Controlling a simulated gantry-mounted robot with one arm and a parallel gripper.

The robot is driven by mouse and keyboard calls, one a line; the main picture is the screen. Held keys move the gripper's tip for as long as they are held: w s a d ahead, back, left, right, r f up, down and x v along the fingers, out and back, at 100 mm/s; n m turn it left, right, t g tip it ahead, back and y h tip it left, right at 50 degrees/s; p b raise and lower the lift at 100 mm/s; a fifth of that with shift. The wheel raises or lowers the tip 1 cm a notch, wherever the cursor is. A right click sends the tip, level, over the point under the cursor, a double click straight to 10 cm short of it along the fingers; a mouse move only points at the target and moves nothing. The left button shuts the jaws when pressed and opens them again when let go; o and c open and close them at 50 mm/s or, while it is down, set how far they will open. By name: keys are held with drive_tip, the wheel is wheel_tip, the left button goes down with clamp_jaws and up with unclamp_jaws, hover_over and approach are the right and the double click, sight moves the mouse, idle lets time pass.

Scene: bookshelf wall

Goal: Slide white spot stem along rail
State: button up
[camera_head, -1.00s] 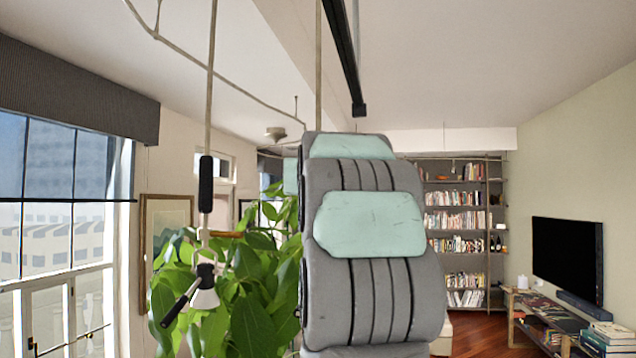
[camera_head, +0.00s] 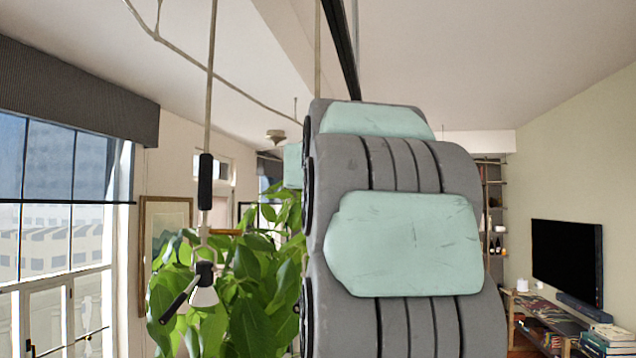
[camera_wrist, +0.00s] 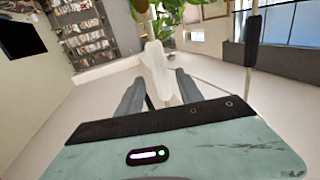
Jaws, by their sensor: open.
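The spot stem (camera_head: 211,90) hangs as a thin pale rod at left of centre in the head view. It carries a black grip sleeve (camera_head: 205,182) and, at its lower end, a white spot lamp (camera_head: 204,287) with a black handle, in front of the plant. In the wrist view the sleeve (camera_wrist: 253,42) and rod stand right of my gripper (camera_wrist: 159,77), apart from it. My gripper is open, its two grey fingers spread. A pale elongated object (camera_wrist: 157,68) shows beyond the fingertips; I cannot tell what it is. My arm hides my gripper in the head view.
A thin curved rail (camera_head: 225,75) runs under the ceiling. A leafy plant (camera_head: 250,290) stands behind the lamp. The window (camera_head: 65,210) is at left, the television (camera_head: 567,265) at right. Bookshelves (camera_wrist: 85,35) show at upper left in the wrist view.

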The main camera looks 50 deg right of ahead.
drive_tip(key=shift+v, duration=1.9)
drive_tip(key=shift+s, duration=0.1)
